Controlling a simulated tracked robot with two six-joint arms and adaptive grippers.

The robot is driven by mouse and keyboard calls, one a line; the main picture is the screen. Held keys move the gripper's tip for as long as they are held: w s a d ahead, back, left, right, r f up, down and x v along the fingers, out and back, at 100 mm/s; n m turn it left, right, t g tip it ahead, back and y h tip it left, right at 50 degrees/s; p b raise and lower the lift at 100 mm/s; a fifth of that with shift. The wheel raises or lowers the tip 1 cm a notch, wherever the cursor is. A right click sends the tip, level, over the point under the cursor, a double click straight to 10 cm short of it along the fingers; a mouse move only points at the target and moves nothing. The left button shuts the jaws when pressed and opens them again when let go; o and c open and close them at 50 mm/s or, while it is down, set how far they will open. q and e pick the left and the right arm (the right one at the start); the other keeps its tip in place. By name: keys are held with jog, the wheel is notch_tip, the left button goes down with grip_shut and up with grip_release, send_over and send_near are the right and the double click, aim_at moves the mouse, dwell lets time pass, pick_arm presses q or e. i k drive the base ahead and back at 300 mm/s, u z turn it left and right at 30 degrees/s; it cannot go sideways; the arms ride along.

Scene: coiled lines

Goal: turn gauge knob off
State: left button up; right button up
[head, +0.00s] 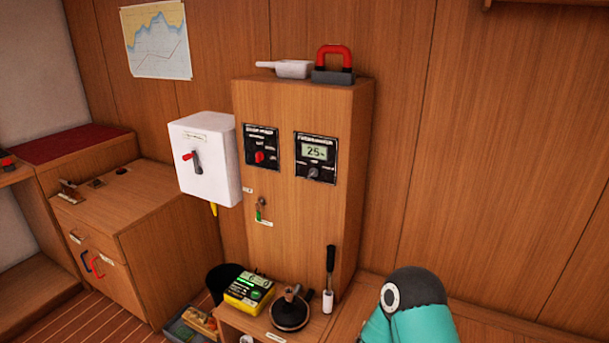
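A black gauge panel (316,157) is on the upper right of the wooden cabinet's front face. Its lit display (314,151) reads about 25. A small dark knob (314,172) sits below the display; its pointing direction is too small to tell. To its left, a second black panel (262,147) carries a red knob (260,157). Neither gripper is in view. A teal and dark link of my arm shows at the bottom right, well below and right of the gauge panel, touching nothing that I can see.
A white switch box (205,158) with a red-tipped lever juts out left of the panels. A yellow-green device (249,291) and an upright black handle (329,268) stand on the low ledge. The right wall is clear.

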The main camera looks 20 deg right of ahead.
aim_at(313, 171)
jog(key=u, duration=0.05)
jog(key=i, duration=0.95)
jog(key=z, duration=0.1)
